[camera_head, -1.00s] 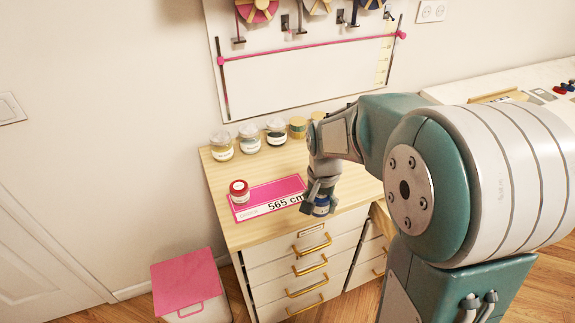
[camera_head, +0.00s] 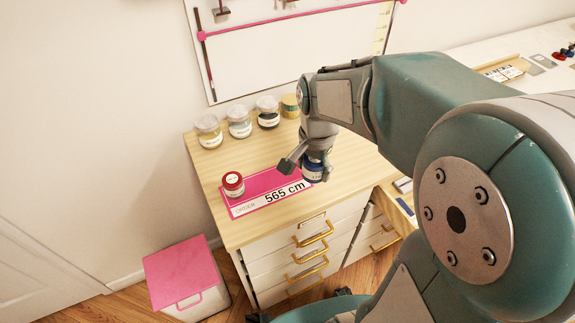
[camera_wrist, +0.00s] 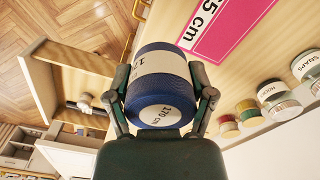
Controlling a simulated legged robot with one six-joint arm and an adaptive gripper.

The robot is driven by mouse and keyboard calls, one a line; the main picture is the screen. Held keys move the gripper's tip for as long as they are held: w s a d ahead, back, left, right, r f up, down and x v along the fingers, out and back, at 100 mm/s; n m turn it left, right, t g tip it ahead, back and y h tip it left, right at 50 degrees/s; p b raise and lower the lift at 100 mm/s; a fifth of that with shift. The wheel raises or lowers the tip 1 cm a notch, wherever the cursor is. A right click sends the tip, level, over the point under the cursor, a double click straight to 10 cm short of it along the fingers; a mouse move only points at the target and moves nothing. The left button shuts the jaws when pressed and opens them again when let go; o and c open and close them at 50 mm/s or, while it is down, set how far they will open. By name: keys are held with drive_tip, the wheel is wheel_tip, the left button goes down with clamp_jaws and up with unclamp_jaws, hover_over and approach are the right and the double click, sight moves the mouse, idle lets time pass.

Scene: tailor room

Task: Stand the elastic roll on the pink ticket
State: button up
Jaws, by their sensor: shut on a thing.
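The pink ticket (camera_head: 262,184), marked "ORDER" and "565 cm", lies flat on the wooden cabinet top. A red roll with a white label (camera_head: 233,184) stands upright at its left end. My gripper (camera_head: 307,170) is shut on a blue roll (camera_head: 313,173) by the ticket's right end. In the wrist view the blue roll (camera_wrist: 158,88) sits between both fingers, its label reading "170 cm". There the ticket (camera_wrist: 232,25) shows beyond the roll. The head view does not show clearly whether the roll's base touches anything.
Several lidded jars (camera_head: 239,122) line the back of the cabinet top (camera_head: 225,240). The cabinet's front edge is close to the ticket. A pink-lidded bin (camera_head: 182,268) stands on the floor at left. An open drawer (camera_wrist: 75,62) shows in the wrist view.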

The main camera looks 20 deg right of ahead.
drive_tip(key=w+f, duration=0.2)
drive_tip(key=w, duration=0.1)
drive_tip(key=w+a+f, duration=0.1)
drive_tip(key=w+f, duration=0.2)
drive_tip(key=w, duration=0.1)
drive_tip(key=w+a+f, duration=0.1)
drive_tip(key=w+f, duration=0.1)
drive_tip(key=w, duration=0.1)
drive_tip(key=shift+w+f, duration=0.2)
drive_tip(key=shift+f, duration=0.2)
drive_tip(key=shift+w+a+f, duration=0.2)
drive_tip(key=shift+w+f, duration=0.4)
drive_tip(key=shift+f, duration=0.1)
drive_tip(key=shift+d+f, duration=0.1)
drive_tip(key=shift+f, duration=1.35)
drive_tip(key=o, duration=1)
